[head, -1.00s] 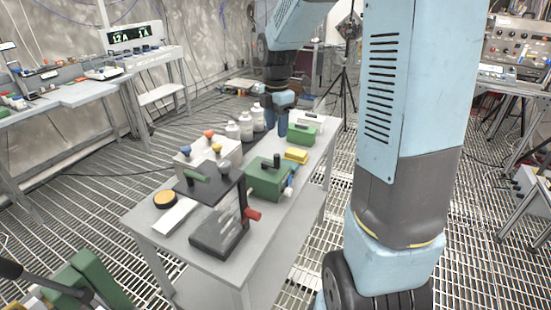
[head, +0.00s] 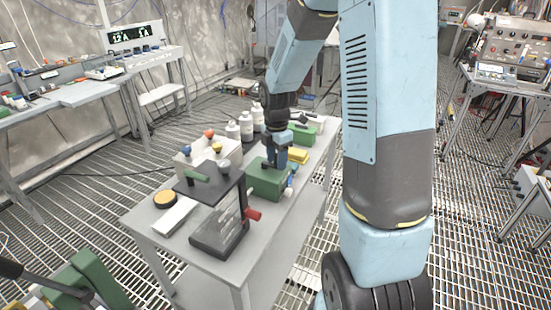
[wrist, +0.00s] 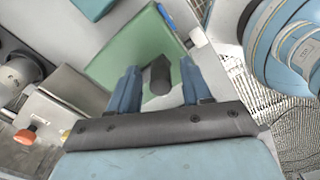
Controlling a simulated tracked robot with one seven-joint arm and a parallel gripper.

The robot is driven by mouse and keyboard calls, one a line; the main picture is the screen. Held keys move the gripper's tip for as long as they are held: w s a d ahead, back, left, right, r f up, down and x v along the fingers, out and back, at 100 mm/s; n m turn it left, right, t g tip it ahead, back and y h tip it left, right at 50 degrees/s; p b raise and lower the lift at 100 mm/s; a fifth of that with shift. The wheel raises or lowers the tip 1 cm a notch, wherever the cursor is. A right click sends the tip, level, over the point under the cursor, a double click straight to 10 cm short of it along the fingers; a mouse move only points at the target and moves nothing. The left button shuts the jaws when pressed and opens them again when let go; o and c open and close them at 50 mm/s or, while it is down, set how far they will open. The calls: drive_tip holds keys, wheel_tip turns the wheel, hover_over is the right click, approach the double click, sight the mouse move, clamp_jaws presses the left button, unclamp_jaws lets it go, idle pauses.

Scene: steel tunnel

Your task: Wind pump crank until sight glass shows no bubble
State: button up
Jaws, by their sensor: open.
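The pump is a green box (head: 264,184) on the grey table, with a dark upright crank knob on its top. In the wrist view the knob (wrist: 159,75) stands between the two blue fingers of my gripper (wrist: 160,68). The fingers are spread, with space on each side of the knob. In the head view my gripper (head: 276,157) hangs over the green box and hides the knob. A small blue-and-white fitting (wrist: 196,37) sits at the box's side; I cannot tell whether it is the sight glass, and no bubble can be made out.
On the table (head: 150,232) stand a dark device (head: 222,212) with a red handle, a pale box (head: 205,158) with coloured knobs, white bottles (head: 246,125), a yellow block (head: 298,155) and a smaller green box (head: 305,134).

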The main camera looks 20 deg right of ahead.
drive_tip(key=shift+c, duration=0.4)
clamp_jaws()
drive_tip(key=shift+a, duration=0.2)
drive_tip(key=shift+d, duration=0.1)
